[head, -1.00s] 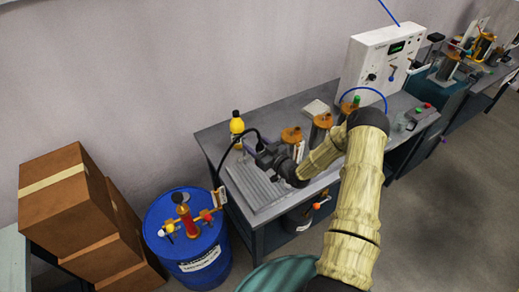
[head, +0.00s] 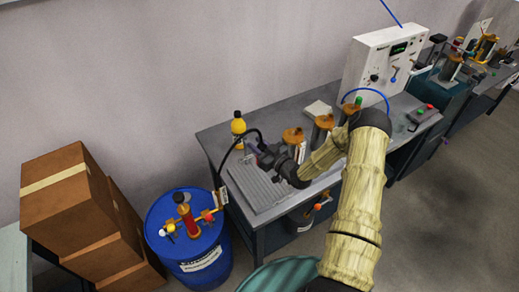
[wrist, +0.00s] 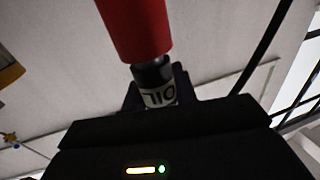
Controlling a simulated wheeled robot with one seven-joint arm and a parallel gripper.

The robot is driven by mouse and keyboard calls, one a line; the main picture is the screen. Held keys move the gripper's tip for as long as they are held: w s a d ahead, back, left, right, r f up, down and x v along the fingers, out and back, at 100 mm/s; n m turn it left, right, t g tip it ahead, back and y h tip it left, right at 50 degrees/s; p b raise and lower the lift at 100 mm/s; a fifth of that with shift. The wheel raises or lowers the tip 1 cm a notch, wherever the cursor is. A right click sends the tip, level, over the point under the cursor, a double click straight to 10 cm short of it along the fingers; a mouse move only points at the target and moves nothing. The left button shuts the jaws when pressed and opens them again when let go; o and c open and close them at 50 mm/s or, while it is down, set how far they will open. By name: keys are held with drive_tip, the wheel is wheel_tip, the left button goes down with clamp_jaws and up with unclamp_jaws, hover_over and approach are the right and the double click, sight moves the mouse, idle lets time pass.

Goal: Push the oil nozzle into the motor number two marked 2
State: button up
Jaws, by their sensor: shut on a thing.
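My gripper (head: 260,152) is above the left part of the grey workbench. In the wrist view my gripper (wrist: 160,92) is shut on the oil nozzle (wrist: 158,97), a dark piece with a white OIL label, joined to a red cylinder. The nozzle is too small to make out in the head view. A black hose (head: 228,158) arcs from the drum to my gripper. Three orange-topped motor units stand in a row on the bench: the near one (head: 293,135), the middle one (head: 325,122) and the far one (head: 352,107). I cannot read their numbers.
A blue drum (head: 185,265) with a red pump stands left of the bench. A yellow bottle (head: 238,126) is at the bench's back left. A white control box (head: 380,55) stands behind the motors. Brown boxes (head: 62,195) are stacked at the far left.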

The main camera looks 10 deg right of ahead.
drive_tip(key=shift+r, duration=0.1)
wheel_tip(320, 180, up, 10)
drive_tip(key=b, duration=0.3)
idle(0.6)
